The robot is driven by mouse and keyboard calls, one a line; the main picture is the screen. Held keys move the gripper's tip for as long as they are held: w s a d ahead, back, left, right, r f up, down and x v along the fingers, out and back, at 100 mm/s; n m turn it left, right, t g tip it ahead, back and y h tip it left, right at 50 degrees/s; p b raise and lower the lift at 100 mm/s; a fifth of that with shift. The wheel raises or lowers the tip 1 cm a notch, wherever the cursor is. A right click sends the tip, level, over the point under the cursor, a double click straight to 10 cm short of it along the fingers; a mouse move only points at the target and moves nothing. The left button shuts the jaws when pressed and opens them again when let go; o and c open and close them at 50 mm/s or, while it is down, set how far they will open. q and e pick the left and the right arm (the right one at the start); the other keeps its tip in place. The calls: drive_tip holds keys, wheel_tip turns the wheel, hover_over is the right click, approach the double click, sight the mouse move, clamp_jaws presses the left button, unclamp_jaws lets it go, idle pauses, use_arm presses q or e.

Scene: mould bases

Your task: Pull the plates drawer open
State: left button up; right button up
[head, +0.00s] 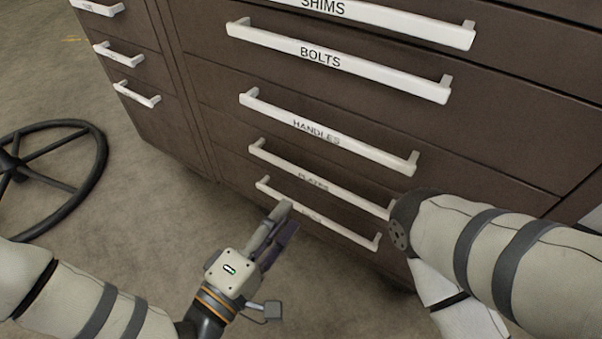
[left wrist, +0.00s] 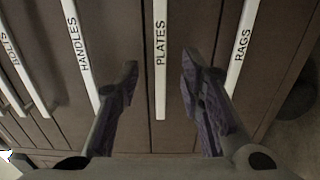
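The plates drawer's white bar handle (head: 340,190) is second from the bottom on the brown cabinet; its front looks flush with its neighbours. In the left wrist view the handle, marked PLATES (left wrist: 160,90), runs between my two fingers. My left gripper (head: 284,218) is open, with dark purple finger pads. It also shows in the left wrist view (left wrist: 160,68), one finger on each side of the handle, with gaps and no visible contact. Its depth relative to the bar is hard to judge. My right gripper is out of view; only the right arm shows, covering the handle's right end.
BOLTS (head: 340,62) and SHIMS handles are higher. A dark wheel-like ring (head: 100,165) stands at left. Floor before the cabinet is mostly clear.

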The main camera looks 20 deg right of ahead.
sight(313, 181)
use_arm(q)
drive_tip(key=b+x, duration=0.2)
drive_tip(key=x, duration=0.8)
drive_tip(key=shift+d+f+b, duration=0.1)
drive_tip(key=shift+d+b, duration=0.2)
drive_tip(key=shift+b, duration=0.1)
drive_tip(key=shift+w+d, duration=0.1)
drive_tip(key=shift+w, duration=0.05)
clamp_jaws()
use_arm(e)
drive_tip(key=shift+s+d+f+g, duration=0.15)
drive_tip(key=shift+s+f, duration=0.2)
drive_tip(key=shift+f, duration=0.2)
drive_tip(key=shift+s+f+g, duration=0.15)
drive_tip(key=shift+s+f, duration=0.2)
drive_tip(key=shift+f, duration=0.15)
